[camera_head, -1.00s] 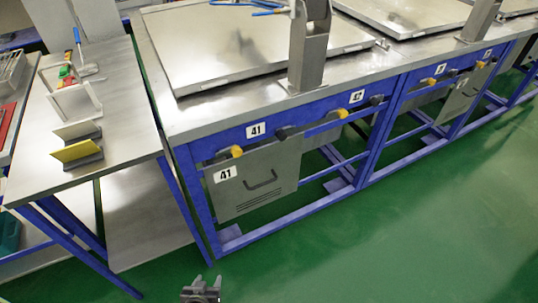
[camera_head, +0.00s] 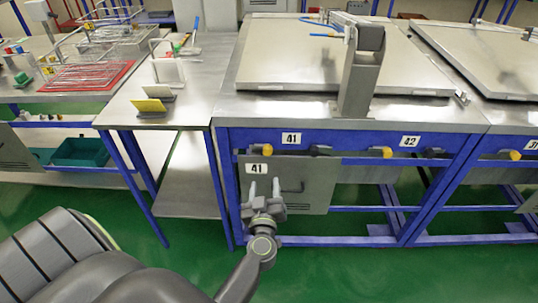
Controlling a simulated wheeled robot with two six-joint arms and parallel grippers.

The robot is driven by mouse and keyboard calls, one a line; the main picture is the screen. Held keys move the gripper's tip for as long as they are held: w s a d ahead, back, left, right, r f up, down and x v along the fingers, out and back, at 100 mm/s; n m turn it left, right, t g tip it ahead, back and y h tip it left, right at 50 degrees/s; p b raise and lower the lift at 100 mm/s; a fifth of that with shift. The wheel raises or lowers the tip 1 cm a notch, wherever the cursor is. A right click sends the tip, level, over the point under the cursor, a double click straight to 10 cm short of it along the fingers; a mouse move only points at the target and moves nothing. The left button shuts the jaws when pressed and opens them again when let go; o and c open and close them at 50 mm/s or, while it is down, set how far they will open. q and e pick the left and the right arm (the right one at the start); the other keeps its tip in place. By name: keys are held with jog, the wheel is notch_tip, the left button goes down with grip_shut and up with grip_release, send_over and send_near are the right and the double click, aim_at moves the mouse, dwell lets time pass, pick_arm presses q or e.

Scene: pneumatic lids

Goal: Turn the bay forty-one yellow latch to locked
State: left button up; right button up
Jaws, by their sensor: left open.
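The bay forty-one yellow latch (camera_head: 249,149) is a small yellow knob at the left end of the blue front rail, left of the upper 41 label (camera_head: 291,138). A dark knob (camera_head: 320,150) sits right of that label. Whether the latch is locked cannot be told. My left gripper (camera_head: 264,187) is open and empty, its two fingers pointing up in the picture. It appears just below the latch and apart from it, in front of the grey panel (camera_head: 312,190) with the lower 41 label (camera_head: 260,177). My right gripper is not in view.
A second yellow knob (camera_head: 383,152) and a dark knob are near the 42 label (camera_head: 410,141). A grey post (camera_head: 360,85) stands on the bench. A steel side table (camera_head: 185,105) with a yellow-faced holder (camera_head: 150,106) is at left. Green floor (camera_head: 330,270) is clear in front.

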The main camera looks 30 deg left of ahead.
aim_at(267, 153)
pick_arm(q)
jog(key=b+x, duration=0.1)
jog(key=x, duration=1.2)
jog(key=shift+w, duration=0.35)
jog(key=c, duration=1)
